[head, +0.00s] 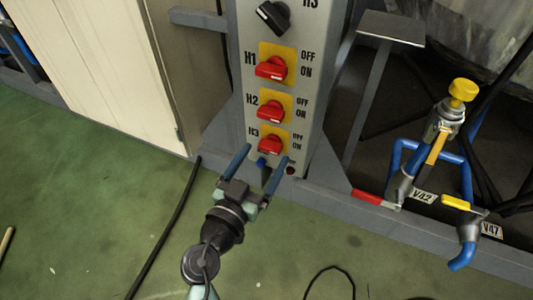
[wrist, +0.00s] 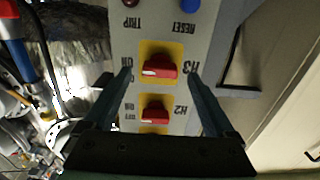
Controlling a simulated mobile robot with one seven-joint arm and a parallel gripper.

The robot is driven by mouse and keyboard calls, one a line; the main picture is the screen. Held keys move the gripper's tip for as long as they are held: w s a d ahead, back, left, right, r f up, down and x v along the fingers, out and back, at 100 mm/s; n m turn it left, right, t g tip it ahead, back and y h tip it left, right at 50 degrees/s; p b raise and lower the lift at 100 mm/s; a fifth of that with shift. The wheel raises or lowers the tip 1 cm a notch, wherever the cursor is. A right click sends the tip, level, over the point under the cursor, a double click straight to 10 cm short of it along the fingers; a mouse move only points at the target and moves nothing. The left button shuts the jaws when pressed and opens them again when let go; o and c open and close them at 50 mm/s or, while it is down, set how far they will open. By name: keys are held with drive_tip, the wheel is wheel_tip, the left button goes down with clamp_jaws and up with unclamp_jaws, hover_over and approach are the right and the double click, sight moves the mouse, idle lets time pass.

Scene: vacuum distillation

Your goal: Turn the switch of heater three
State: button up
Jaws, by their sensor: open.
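The heater three switch (head: 270,144) is a red knob on a yellow plate, labelled H3, the lowest of three on the grey panel. OFF and ON are printed beside it. In the wrist view the labels are upside down, and the H3 knob (wrist: 160,67) lies roughly crosswise with a pale mark at its left end. My gripper (head: 266,153) is open, its blue fingers pointing at the panel around the H3 knob. In the wrist view the fingertips (wrist: 159,73) stand on both sides of the knob, with visible gaps. Whether they reach its depth is unclear.
The H2 switch (head: 270,111) and H1 switch (head: 271,68) sit above H3. A blue RESET button (wrist: 190,4) and a dark red TRIP button (wrist: 130,3) are close below H3 on the panel. Valves with blue pipes (head: 467,180) stand at right. Green floor is open at left.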

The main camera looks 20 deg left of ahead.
sight(271, 145)
drive_tip(key=shift+w, duration=1.2)
drive_tip(key=c, duration=1.4)
